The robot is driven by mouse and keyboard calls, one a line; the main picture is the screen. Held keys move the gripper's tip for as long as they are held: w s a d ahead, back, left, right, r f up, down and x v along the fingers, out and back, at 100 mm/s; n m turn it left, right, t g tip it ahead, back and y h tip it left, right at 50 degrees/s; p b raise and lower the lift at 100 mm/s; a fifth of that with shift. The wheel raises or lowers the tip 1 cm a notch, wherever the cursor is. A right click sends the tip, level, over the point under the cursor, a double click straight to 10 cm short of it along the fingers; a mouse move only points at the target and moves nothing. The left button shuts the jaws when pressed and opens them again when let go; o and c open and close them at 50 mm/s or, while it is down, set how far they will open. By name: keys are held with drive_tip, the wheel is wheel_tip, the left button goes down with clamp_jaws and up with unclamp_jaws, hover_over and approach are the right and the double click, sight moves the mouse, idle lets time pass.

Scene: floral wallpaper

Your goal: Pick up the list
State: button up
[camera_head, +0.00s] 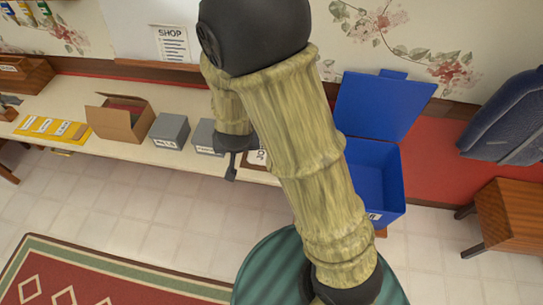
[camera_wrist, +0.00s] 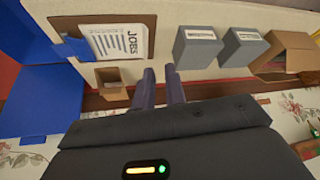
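A white sheet headed SHOP (camera_head: 171,44) is upright at the wall behind the table in the head view. A second printed sheet, headed JOBS (camera_wrist: 118,40), lies in a brown tray or board on the table in the wrist view. Only a small part of that sheet (camera_head: 257,158) shows beside my arm in the head view. My gripper (camera_wrist: 160,72) points over the table with a narrow gap between its fingers and nothing seen in it. The fingers are apart from the JOBS sheet. In the head view my gripper (camera_head: 231,168) is small and dark.
Two grey boxes (camera_head: 170,131) and an open cardboard box (camera_head: 117,120) stand on the table. A yellow labelled strip (camera_head: 54,130) lies further left. An open blue bin (camera_head: 375,180) stands right of my arm. A small brown box (camera_wrist: 112,82) is near the JOBS sheet.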

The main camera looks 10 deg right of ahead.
drive_tip(key=s+a+f+t+h+b, duration=0.1)
drive_tip(key=a+f+t+h+b, duration=0.2)
drive_tip(key=f, duration=0.4)
drive_tip(key=s+a+f+t+h+b, duration=0.1)
drive_tip(key=a+f+t+h+b, duration=0.1)
drive_tip(key=f, duration=0.5)
drive_tip(key=t+h+b, duration=0.1)
drive_tip(key=h+b, duration=0.1)
drive_tip(key=shift+s+a+h, duration=0.2)
drive_tip(key=shift+a+h, duration=0.2)
drive_tip(key=shift+w+d, duration=0.1)
